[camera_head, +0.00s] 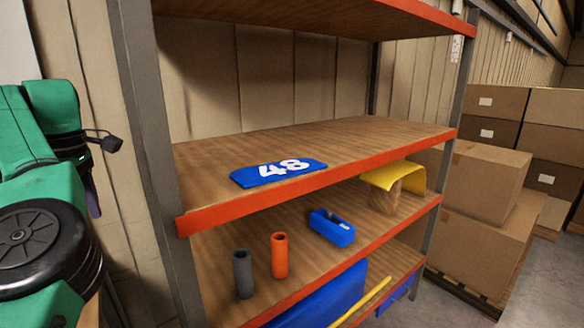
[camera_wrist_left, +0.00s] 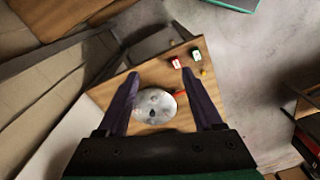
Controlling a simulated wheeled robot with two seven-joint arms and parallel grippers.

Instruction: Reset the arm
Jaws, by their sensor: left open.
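My left arm (camera_head: 45,190), green, comes in at the left edge of the head view, beside the grey post of the shelf rack. Only a sliver of its gripper (camera_head: 94,203), a purple finger, shows there; the rest is hidden. In the left wrist view the left gripper (camera_wrist_left: 161,73) is open, its two purple fingers spread apart with nothing held. Beyond and between them a silver disc (camera_wrist_left: 154,108) lies on a wooden surface (camera_wrist_left: 118,95). I cannot tell the gap to it. My right gripper is in neither view.
Below are a grey tube (camera_head: 242,274), an orange tube (camera_head: 279,256), a blue tool (camera_head: 332,228) and a yellow curved piece (camera_head: 395,177). Cardboard boxes (camera_head: 485,185) stand right.

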